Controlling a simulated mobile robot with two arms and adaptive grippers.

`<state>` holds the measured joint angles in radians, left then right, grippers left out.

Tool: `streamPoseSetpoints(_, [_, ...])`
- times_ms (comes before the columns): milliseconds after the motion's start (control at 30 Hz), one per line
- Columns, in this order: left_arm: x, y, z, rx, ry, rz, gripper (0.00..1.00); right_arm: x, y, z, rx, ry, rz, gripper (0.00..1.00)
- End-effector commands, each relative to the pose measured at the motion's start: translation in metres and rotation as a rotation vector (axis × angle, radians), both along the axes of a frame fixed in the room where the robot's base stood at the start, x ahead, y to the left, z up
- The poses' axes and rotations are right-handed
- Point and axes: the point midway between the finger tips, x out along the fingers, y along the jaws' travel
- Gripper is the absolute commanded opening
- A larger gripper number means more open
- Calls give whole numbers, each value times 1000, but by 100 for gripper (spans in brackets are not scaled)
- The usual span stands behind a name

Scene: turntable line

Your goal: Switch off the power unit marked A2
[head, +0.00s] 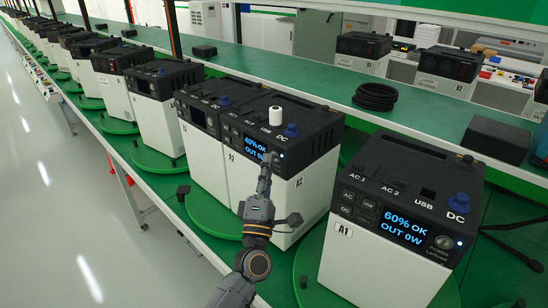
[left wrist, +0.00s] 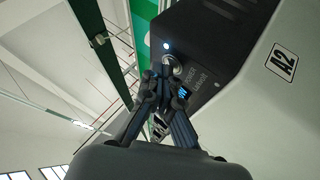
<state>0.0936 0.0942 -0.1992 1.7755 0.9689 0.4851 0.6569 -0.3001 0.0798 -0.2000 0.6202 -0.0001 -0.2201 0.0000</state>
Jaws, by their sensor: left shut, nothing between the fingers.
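The power unit marked A2 (head: 312,148) has a black top and white body, and stands on a green turntable. Its lit screen (head: 259,149) reads 60% OK, OUT 0W, partly hidden by my gripper. The A2 label (left wrist: 284,62) shows in the left wrist view. There a small white light (left wrist: 166,46) glows above the round power button (left wrist: 176,70). My left gripper (head: 267,162) is shut and empty, its fingertips at the front of the unit. In the left wrist view the fingertips (left wrist: 163,76) are at the button; I cannot tell whether they touch it.
Unit A1 (head: 368,260), screen lit, stands close on the right. Several similar units run back to the left. A white roll (head: 276,116) stands on the A2 unit's top. A black cable coil (head: 375,96) and a black box (head: 492,139) lie on the green bench behind.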

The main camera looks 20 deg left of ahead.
Motion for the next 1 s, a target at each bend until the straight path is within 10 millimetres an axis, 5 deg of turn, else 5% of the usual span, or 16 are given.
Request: streamPoseSetpoints(1000, [-13,5,0,0,0,0,0,0,0,3,0,0,0,0])
